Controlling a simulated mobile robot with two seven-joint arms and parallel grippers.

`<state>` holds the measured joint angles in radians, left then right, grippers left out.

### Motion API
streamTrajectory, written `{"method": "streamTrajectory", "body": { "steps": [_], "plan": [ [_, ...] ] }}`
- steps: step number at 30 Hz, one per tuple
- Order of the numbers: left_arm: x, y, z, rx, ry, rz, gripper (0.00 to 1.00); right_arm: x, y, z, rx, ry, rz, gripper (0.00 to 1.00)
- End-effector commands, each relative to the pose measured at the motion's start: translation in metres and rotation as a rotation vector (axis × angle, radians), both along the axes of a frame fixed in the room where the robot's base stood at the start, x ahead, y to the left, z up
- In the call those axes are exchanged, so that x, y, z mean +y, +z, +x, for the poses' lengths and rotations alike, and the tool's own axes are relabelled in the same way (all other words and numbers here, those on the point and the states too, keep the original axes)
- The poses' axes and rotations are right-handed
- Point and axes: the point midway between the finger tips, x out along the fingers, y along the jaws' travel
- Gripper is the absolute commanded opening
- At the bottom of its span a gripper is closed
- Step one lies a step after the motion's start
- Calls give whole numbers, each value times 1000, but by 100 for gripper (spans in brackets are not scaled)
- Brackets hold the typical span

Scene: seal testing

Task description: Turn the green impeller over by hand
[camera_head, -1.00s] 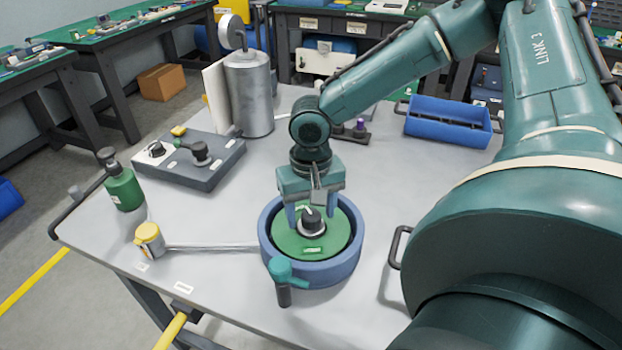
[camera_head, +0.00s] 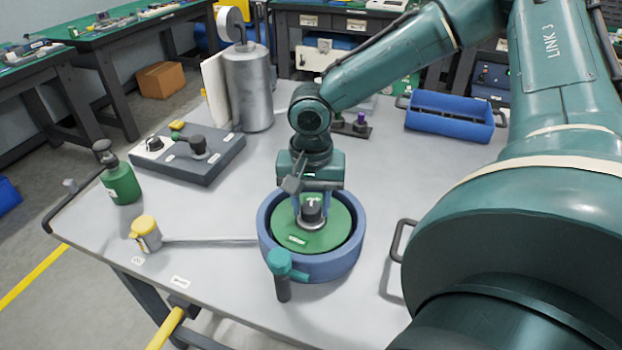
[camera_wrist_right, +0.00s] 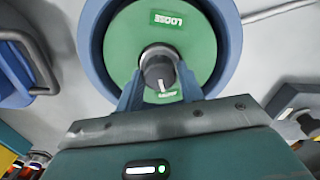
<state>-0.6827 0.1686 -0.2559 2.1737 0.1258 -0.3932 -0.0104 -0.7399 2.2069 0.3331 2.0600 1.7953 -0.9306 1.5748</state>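The green impeller (camera_head: 335,233) is a flat disc with a dark central hub (camera_head: 311,209), lying inside a round blue housing (camera_head: 352,262). In the right wrist view the impeller (camera_wrist_right: 120,40) carries a label reading "LOOSE", and the hub (camera_wrist_right: 158,68) has a white mark. My right gripper (camera_head: 311,203) points down over the disc's centre. Its two blue fingers sit on either side of the hub and appear closed on it, as in the right wrist view (camera_wrist_right: 160,82). My left gripper is in neither view.
A teal-topped handle (camera_head: 279,263) stands at the housing's front. A yellow-capped part (camera_head: 145,232) with a rod lies to the left. A green bottle (camera_head: 122,184), a grey fixture block (camera_head: 190,165) and a metal cylinder (camera_head: 248,90) stand farther left. A blue bin (camera_head: 450,122) is at back right.

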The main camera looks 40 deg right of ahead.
Motion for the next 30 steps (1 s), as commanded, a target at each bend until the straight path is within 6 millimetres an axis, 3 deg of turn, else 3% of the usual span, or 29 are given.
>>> {"method": "streamTrajectory", "body": {
  "steps": [10, 17, 20, 30],
  "plan": [
    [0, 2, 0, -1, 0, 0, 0, 0, 1, 0, 1, 5, 1, 66],
    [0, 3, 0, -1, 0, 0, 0, 0, 2, 0, 1, 6, 1, 66],
    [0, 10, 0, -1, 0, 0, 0, 0, 10, 0, 0, 6, 0, 66],
    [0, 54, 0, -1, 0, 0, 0, 0, 61, 0, 0, 7, 0, 66]
  ]
}}
